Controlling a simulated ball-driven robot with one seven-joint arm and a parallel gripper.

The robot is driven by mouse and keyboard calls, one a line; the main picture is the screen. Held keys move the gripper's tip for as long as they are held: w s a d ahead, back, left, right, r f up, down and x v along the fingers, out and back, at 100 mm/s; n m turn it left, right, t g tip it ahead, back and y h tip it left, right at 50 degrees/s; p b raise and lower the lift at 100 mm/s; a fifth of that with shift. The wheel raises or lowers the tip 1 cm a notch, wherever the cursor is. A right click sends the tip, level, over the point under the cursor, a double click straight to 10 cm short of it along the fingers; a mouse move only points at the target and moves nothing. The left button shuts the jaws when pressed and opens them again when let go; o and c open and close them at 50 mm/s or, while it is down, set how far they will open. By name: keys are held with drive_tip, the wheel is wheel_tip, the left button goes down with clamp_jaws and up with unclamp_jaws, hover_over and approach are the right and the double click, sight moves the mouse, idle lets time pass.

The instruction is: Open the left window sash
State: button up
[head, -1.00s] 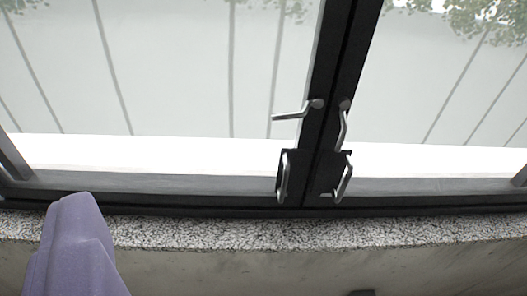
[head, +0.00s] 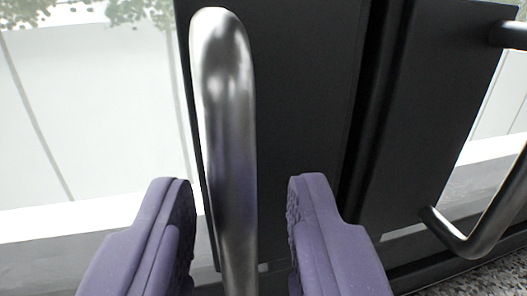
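The left window sash (head: 85,120) fills the left of the view, with pale glass and a dark frame. Its shiny metal pull handle (head: 225,120) stands upright on a black plate (head: 300,90), close to the camera. My gripper (head: 243,190) is open, with one purple finger on each side of the handle's lower part. Gaps show between both fingers and the handle, so neither appears to touch it. The sash's upper lever handle is out of view. I cannot see whether the sash stands ajar.
The right sash's black plate (head: 425,110) is to the right, across a dark vertical seam. Its metal pull handle (head: 480,232) sticks out at the right edge. A speckled stone sill (head: 475,280) shows at the lower right.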

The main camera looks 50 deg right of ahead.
drive_tip(key=shift+x, duration=0.9)
drive_tip(key=shift+a, duration=0.1)
clamp_jaws()
drive_tip(key=shift+w+a, duration=0.1)
